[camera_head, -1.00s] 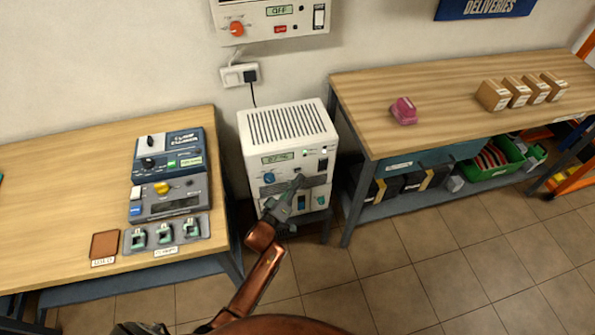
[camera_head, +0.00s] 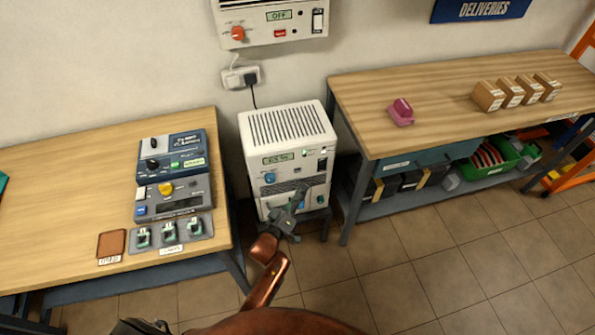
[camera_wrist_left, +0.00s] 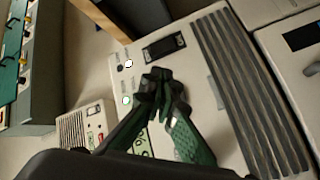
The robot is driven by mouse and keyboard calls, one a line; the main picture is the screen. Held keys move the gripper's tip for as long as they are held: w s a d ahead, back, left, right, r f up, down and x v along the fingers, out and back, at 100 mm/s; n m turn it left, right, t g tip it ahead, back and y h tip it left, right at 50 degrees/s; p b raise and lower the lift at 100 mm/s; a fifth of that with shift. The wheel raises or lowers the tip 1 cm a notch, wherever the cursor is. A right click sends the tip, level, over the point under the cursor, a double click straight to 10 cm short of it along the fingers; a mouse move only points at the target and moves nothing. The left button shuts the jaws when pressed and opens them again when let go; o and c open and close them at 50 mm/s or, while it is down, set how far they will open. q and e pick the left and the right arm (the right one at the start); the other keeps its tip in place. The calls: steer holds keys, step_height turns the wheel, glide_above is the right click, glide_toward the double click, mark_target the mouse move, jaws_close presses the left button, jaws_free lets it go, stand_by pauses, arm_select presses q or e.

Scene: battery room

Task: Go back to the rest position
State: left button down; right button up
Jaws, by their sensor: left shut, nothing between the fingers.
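My left gripper (camera_head: 297,198) is in front of the lower part of the white power unit (camera_head: 288,124) that stands between the two benches. Its fingers are shut and hold nothing. In the left wrist view the dark green fingers (camera_wrist_left: 160,92) meet in front of a pale panel with switches and a lit green lamp. I cannot tell whether the fingertips touch the unit. My copper-coloured left arm comes up from the bottom of the head view. My right gripper is not in view.
The left bench (camera_head: 60,195) holds the blue and grey testers (camera_head: 172,165), a clip tray (camera_head: 171,236) and a brown pad (camera_head: 111,243). The right bench (camera_head: 440,88) holds a pink block (camera_head: 401,112) and several small boxes. A wall unit (camera_head: 272,20) hangs above. The tiled floor in front is clear.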

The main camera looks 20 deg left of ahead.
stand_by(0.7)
arm_select(q)
steer(key=s+a+f+m+g+y+p, duration=0.1)
steer(key=s+a+f+g, duration=0.15)
steer(key=s+f, duration=0.7)
steer(key=s+a+f+m+g+y+p, duration=0.1)
steer(key=s+a+f+m+g, duration=0.15)
steer(key=s+f, duration=0.7)
steer(key=s+a+f+m+g+y+p, duration=0.15)
steer(key=s+f+g, duration=0.25)
steer(key=f, duration=1.1)
steer(key=s+a+f+m+g+p, duration=0.1)
steer(key=s+a+f+g, duration=0.1)
steer(key=s, duration=1.2)
steer(key=s+a+f+m+g+p, duration=0.1)
steer(key=s+a+f+g, duration=0.2)
steer(key=s+f, duration=0.4)
steer(key=s+a+f+m+g+p, duration=0.1)
steer(key=s+a+f+g, duration=0.2)
steer(key=s, duration=2)
step_height(320, 180, down, 2)
steer(key=shift+m+g+y, duration=0.35)
steer(key=shift+m+g, duration=0.05)
steer(key=shift+g, duration=0.1)
